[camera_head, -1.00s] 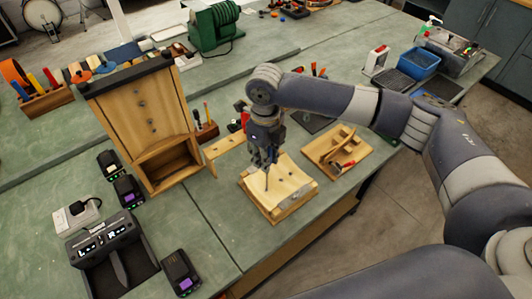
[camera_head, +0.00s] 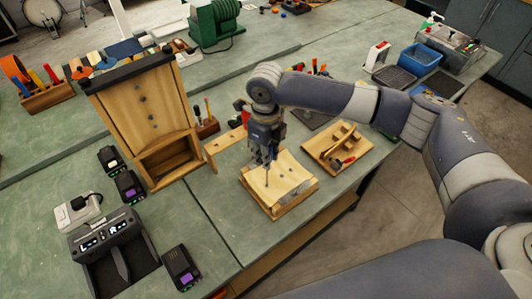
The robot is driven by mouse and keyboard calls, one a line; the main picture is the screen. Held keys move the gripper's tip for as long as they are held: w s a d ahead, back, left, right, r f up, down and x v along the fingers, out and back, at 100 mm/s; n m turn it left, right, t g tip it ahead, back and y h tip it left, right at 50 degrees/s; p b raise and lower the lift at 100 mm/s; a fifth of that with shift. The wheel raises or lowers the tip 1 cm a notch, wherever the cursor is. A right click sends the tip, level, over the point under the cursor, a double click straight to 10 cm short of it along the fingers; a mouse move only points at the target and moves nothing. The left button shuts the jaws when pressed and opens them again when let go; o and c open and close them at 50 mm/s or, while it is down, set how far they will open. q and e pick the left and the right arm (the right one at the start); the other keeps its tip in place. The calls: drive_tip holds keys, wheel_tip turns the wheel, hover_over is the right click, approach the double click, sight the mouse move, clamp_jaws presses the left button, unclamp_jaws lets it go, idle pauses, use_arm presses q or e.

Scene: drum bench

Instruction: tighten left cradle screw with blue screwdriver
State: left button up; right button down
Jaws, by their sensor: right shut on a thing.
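A wooden cradle block (camera_head: 297,191) with a shallow curved top lies near the front edge of the green bench. My right gripper (camera_head: 266,159) points down over the cradle's left part. It is shut on a slim tool, taken as the blue screwdriver, whose thin dark shaft (camera_head: 267,179) reaches down to the cradle's surface. The handle is mostly hidden between the fingers, so its colour is hard to tell. The left cradle screw is too small or hidden to make out at the tip. My left gripper is not in view.
A tall wooden stand (camera_head: 145,115) stands left of the cradle. A wooden tray (camera_head: 357,159) with a red-handled tool lies to its right. A dark charger-like device (camera_head: 108,243) and several battery-like blocks are at left.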

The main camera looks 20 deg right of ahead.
drive_tip(key=m+p, duration=0.3)
drive_tip(key=shift+s+r, duration=0.15)
drive_tip(key=shift+r, duration=0.05)
drive_tip(key=shift+f+m+p, duration=0.15)
drive_tip(key=shift+m+p, duration=0.35)
drive_tip(key=shift+m, duration=0.1)
drive_tip(key=shift+d+f+m, duration=0.1)
drive_tip(key=shift+f+m, duration=0.1)
drive_tip(key=shift+m, duration=0.1)
drive_tip(key=shift+r+m+p, duration=0.15)
drive_tip(key=shift+m+p, duration=0.3)
drive_tip(key=shift+m, duration=0.05)
drive_tip(key=shift+f+m, duration=0.2)
drive_tip(key=shift+m, duration=1.8)
